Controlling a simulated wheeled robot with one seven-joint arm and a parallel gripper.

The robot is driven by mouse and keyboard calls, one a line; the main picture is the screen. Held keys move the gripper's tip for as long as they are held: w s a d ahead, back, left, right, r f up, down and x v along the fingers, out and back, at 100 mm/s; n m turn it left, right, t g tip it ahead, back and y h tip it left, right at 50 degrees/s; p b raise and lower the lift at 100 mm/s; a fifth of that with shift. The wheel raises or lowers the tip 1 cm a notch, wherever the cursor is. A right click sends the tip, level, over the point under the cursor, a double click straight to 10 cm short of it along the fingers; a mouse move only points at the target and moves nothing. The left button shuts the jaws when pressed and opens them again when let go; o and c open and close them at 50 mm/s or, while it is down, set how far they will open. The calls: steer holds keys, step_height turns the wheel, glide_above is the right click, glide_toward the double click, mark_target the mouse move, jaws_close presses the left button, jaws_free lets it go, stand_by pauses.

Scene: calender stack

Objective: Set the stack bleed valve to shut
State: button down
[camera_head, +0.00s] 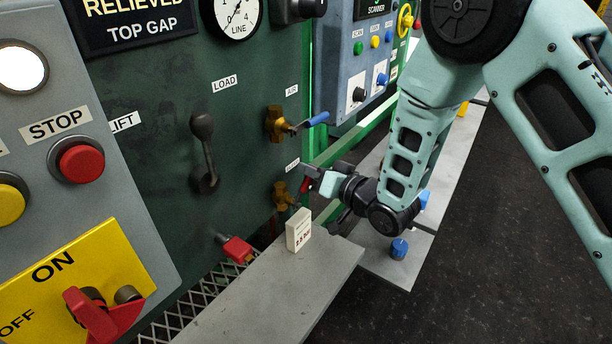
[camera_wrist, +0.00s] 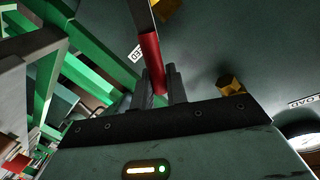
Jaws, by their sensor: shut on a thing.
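The stack bleed valve has a brass body (camera_head: 283,194) low on the dark green panel, below a small white label. Its red lever (camera_head: 305,185) shows only in part, behind my gripper (camera_head: 311,173). In the wrist view the red lever (camera_wrist: 151,60) runs down between my two fingers (camera_wrist: 162,86), which are shut on it. Part of a brass body (camera_wrist: 167,9) shows at the top edge there. The lever's exact angle to the pipe is hard to tell in the head view.
The brass AIR valve with a blue lever (camera_head: 314,120) sits just above. A small white block (camera_head: 298,229) stands on the grey ledge (camera_head: 285,280) below. A green rail (camera_head: 345,140) runs close behind my gripper. A red-handled fitting (camera_head: 237,248) is lower left.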

steer(key=w+d+f+m+g+y+b, duration=0.1)
steer(key=w+d+f+m+g, duration=0.1)
steer(key=f+m, duration=0.5)
steer(key=shift+w+d+f+m+g, duration=0.35)
steer(key=shift+w+m, duration=0.35)
steer(key=shift+m, duration=0.9)
steer(key=c, duration=1.4)
jaws_free()
steer(key=shift+c, duration=0.2)
steer(key=b+v, duration=0.1)
steer(key=v, duration=1.6)
steer(key=shift+d, duration=0.25)
steer(key=shift+s+f, duration=0.1)
